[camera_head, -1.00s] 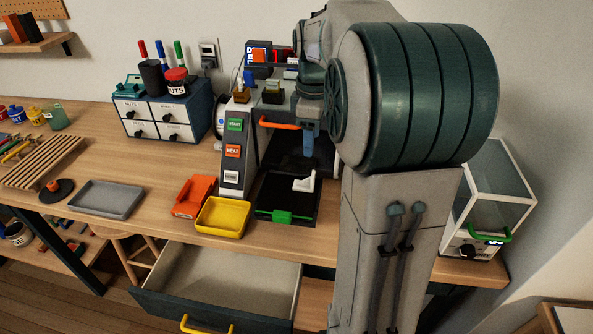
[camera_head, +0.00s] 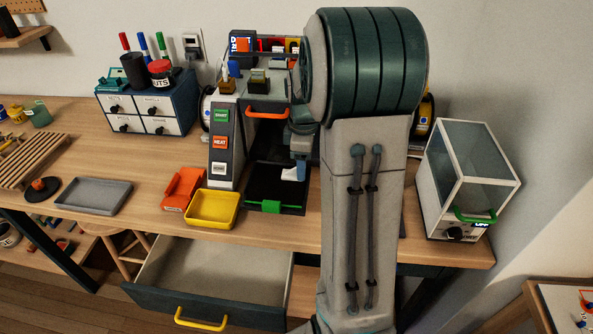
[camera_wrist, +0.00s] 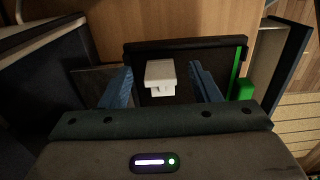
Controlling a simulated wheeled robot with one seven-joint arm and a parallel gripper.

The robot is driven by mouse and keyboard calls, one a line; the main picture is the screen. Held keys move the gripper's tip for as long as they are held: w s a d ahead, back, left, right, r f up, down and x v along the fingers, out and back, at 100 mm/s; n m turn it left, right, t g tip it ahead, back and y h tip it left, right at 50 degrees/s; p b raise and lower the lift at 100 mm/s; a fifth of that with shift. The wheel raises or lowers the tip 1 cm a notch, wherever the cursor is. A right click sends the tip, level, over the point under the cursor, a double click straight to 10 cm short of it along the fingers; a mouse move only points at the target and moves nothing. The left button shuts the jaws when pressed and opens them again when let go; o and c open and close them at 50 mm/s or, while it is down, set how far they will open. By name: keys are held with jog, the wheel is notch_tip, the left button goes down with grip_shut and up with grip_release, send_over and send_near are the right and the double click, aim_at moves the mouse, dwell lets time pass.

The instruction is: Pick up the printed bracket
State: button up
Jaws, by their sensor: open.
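The printed bracket is a small white angled piece (camera_wrist: 160,75) on the black print bed (camera_wrist: 185,47). In the head view the bracket (camera_head: 290,174) shows as a white shape, and the bed (camera_head: 262,188) sticks out of the printer's front. My gripper (camera_wrist: 162,85) is open, with its blue fingers to the left and right of the bracket in the wrist view. No contact with the bracket shows. In the head view the gripper's blue finger end (camera_head: 300,145) is just above the bracket and partly covers it.
The printer (camera_head: 224,150) has START and HEAT buttons. A green tab (camera_head: 270,206) is on the bed's front. A yellow tray (camera_head: 212,209), an orange item (camera_head: 183,188) and a grey tray (camera_head: 93,195) lie left. An open drawer (camera_head: 205,275) juts out below. A glass-sided box (camera_head: 465,180) stands right.

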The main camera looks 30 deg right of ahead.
jog(key=shift+f, duration=0.8)
jog(key=c, duration=1)
jog(key=shift+c, duration=0.2)
